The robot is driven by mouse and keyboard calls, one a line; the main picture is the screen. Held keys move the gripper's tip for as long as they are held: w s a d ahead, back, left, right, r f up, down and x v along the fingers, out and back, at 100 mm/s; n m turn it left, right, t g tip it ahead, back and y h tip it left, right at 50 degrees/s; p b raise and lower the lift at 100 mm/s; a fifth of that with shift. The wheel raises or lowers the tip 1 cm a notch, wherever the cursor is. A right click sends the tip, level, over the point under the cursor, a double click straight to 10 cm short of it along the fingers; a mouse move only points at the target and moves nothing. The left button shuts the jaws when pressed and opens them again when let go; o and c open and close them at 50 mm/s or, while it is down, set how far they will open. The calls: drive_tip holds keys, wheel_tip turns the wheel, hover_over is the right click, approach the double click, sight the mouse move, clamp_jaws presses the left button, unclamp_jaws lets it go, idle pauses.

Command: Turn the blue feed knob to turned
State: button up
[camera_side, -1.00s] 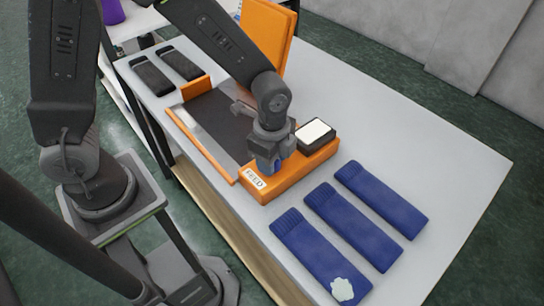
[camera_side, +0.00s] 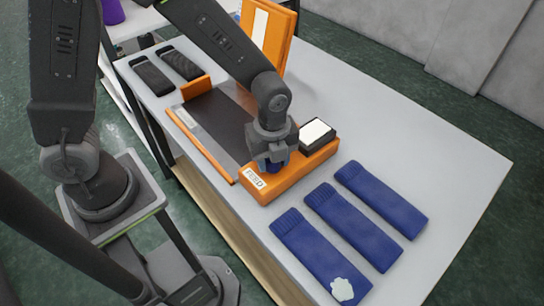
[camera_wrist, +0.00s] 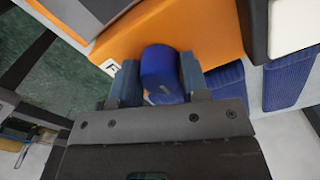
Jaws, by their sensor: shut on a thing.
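The blue feed knob (camera_side: 277,168) sits on the orange block marked FEED (camera_side: 312,170). In the side view my gripper (camera_side: 268,163) points down over it and hides most of it. In the wrist view my gripper's two fingers (camera_wrist: 158,85) stand on either side of the blue knob (camera_wrist: 158,68), shut on it. The knob has a pale mark on its side. The orange block (camera_wrist: 190,25) lies behind it.
A black box with a white top (camera_side: 316,132) stands on the block. Several blue knitted pieces (camera_side: 345,225) lie to the right. A dark bed (camera_side: 215,120) with orange edges and an upright orange panel (camera_side: 275,40) stand behind. The table's right side is clear.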

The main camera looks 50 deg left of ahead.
idle(0.5)
drive_tip(key=o, duration=0.9)
wheel_tip(320, 180, up, 14)
drive_tip(key=shift+f, duration=0.1)
drive_tip(key=s+a+r+n+t, duration=0.2)
drive_tip(key=s+a+n, duration=0.1)
drive_tip(key=n, duration=0.4)
drive_tip(key=s+a+r+n+t, duration=0.1)
drive_tip(key=s+a+n, duration=0.3)
drive_tip(key=n, duration=0.4)
drive_tip(key=s+a+r+n+t, duration=0.2)
drive_tip(key=s+a+r+n, duration=0.1)
drive_tip(key=n, duration=0.4)
drive_tip(key=shift+s+a+r+t, duration=0.25)
drive_tip(key=shift+s+a+t, duration=0.1)
drive_tip(key=shift+s, duration=0.25)
